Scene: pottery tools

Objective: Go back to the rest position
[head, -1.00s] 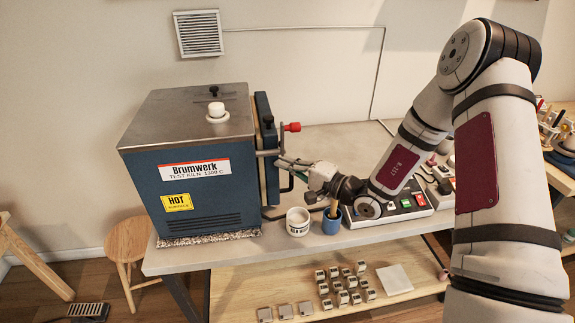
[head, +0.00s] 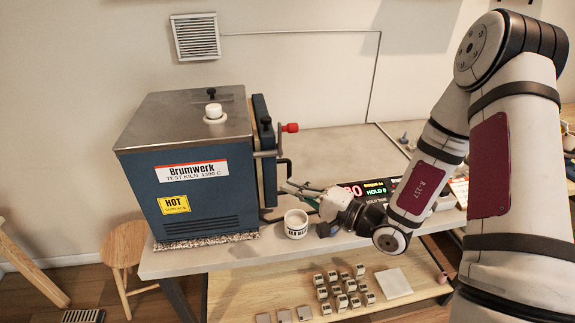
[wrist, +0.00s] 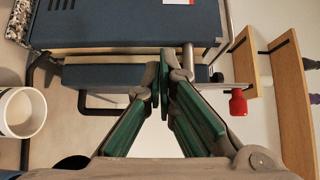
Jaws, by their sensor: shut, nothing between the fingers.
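My gripper (head: 284,189) is near the kiln's door side, above the bench, with its fingers pointing left toward the door. In the wrist view the fingertips of my gripper (wrist: 160,85) meet with nothing between them. The blue kiln (head: 200,206) stands on the left of the bench; its door (head: 266,150) is at its right side with a red-tipped handle (head: 290,128). In the wrist view the door (wrist: 120,72) lies behind my fingertips and the red knob (wrist: 238,103) is to their right. I cannot tell whether the fingers touch the door.
A white cup (head: 296,224) stands on the bench (head: 190,262) just below my gripper. A control box with a lit display (head: 375,191) is partly hidden behind my arm. Several small blocks (head: 340,288) and a pale tile (head: 393,284) lie on the lower shelf. A stool (head: 122,248) stands at left.

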